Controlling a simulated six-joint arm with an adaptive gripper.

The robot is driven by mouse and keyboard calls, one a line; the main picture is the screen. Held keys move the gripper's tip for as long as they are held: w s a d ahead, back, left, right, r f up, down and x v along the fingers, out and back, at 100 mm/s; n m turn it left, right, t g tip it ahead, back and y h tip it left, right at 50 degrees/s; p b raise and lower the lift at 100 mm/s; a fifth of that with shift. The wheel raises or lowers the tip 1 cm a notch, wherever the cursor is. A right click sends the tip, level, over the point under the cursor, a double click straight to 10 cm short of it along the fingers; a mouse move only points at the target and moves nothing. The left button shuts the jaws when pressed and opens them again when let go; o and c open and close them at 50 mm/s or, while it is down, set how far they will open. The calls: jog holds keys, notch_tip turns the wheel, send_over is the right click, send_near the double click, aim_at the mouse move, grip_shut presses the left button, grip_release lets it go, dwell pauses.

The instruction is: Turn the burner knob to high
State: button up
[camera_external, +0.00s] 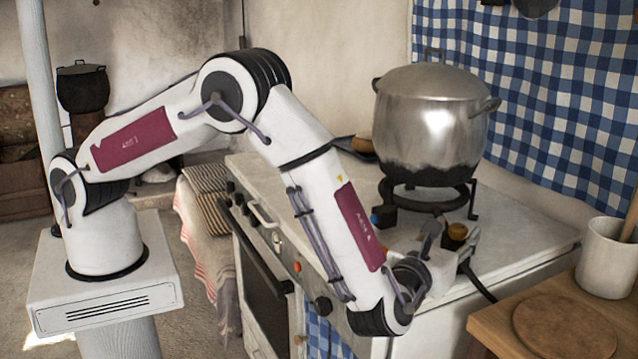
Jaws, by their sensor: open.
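A steel pot (430,115) with a lid sits upright on a dark burner stand (425,200) on the stove top. A round orange-brown piece (457,231) and a small blue piece (376,220) show low by the stand; I cannot tell whether either belongs to the burner knob. My gripper (448,238) is open, low in front of the stand, with its grey fingers close to the orange-brown piece. Whether they touch it is unclear. My wrist hides part of the area.
A dark hose (480,284) runs down beside my gripper. A wooden table with a round board (565,325) and white crock (605,258) stands at right. The back stove top is mostly clear.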

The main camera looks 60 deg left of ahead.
jog(key=shift+x, duration=1.15)
jog(key=c, duration=1.1)
jog(key=shift+n+g+y, duration=3.3)
jog(key=shift+g+y, duration=0.2)
jog(key=shift+y, duration=0.2)
jog(key=o, duration=1.1)
